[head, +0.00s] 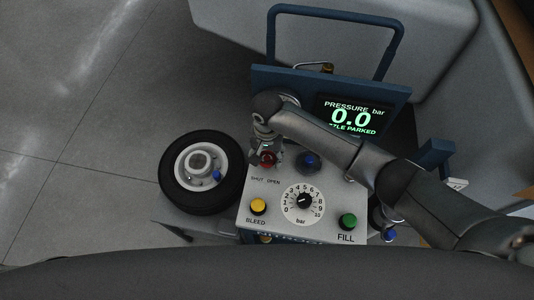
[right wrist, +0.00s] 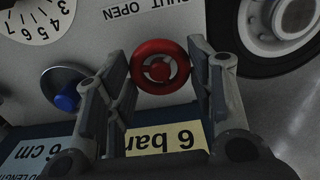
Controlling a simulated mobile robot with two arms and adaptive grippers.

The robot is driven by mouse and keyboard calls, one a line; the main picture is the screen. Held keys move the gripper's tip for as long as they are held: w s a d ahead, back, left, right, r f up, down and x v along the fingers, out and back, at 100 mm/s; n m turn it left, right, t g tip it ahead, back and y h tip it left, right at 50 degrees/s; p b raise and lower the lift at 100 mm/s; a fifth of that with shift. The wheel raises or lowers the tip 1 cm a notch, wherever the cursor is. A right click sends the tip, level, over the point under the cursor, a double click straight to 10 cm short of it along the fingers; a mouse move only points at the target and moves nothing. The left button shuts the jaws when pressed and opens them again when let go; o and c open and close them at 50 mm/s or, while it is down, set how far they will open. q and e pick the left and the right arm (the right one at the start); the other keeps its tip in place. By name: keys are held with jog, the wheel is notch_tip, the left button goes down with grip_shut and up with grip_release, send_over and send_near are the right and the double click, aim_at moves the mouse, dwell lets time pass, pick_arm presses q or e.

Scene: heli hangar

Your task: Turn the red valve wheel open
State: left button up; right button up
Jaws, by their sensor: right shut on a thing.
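The red valve wheel (head: 267,159) sits at the upper left of the pale panel, above the printed words SHUT and OPEN. My right gripper (head: 266,148) reaches down over it. In the right wrist view the red wheel (right wrist: 160,67) lies between the two fingers of the right gripper (right wrist: 158,60), which is shut on it. The arm hides part of the panel's back. The display (head: 350,116) reads pressure 0.0 bar, with a partly covered line ending in PARKED. My left gripper is not in view.
Beside the wheel is a blue knob (head: 310,160). The panel also has a dial (head: 303,204), a yellow BLEED button (head: 258,206) and a green FILL button (head: 348,221). A tyred wheel (head: 201,203) lies left of the panel. Grey floor is clear at far left.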

jog(key=shift+r+n+p, duration=0.2)
jog(key=shift+n+p, duration=1.2)
jog(key=n+p, duration=0.2)
jog(key=n, duration=0.2)
jog(key=shift+f+p, duration=0.1)
jog(key=shift+p, duration=0.2)
jog(key=n+p, duration=0.1)
jog(key=n, duration=0.5)
jog(key=shift+p, duration=0.4)
jog(key=n, duration=0.4)
jog(key=shift+f+n+p, duration=0.1)
jog(key=shift+n+p, duration=0.2)
jog(key=shift+n, duration=0.4)
jog(key=o, duration=1)
jog(key=shift+o, duration=0.2)
